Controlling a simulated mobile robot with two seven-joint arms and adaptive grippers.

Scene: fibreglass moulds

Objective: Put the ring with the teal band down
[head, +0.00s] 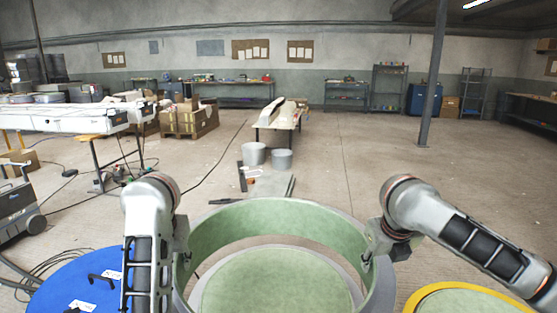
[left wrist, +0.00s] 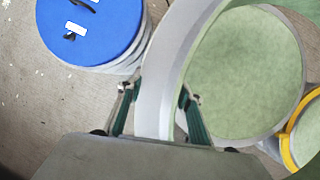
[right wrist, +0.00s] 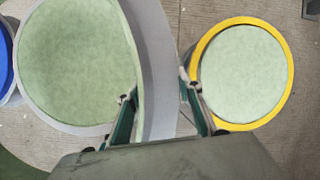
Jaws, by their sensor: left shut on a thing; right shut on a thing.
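A large ring (head: 290,207), pale grey outside and green inside, is held between my two arms in the head view. No teal band shows on the parts in sight. My left gripper (head: 181,255) is shut on the ring's left wall, which passes between its fingers in the left wrist view (left wrist: 158,98). My right gripper (head: 372,258) is shut on the right wall, also seen in the right wrist view (right wrist: 158,95). Inside the ring's outline, below it, is a round green-topped mould (head: 275,285) with a grey rim. Whether ring and mould touch is unclear.
A round blue-topped thing (head: 75,285) with a dark handle stands at the left. A yellow-rimmed round mould (right wrist: 242,72) stands at the right. Two grey cylinders (head: 254,153) and a low table (head: 277,125) are farther ahead. Open floor lies ahead on the right.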

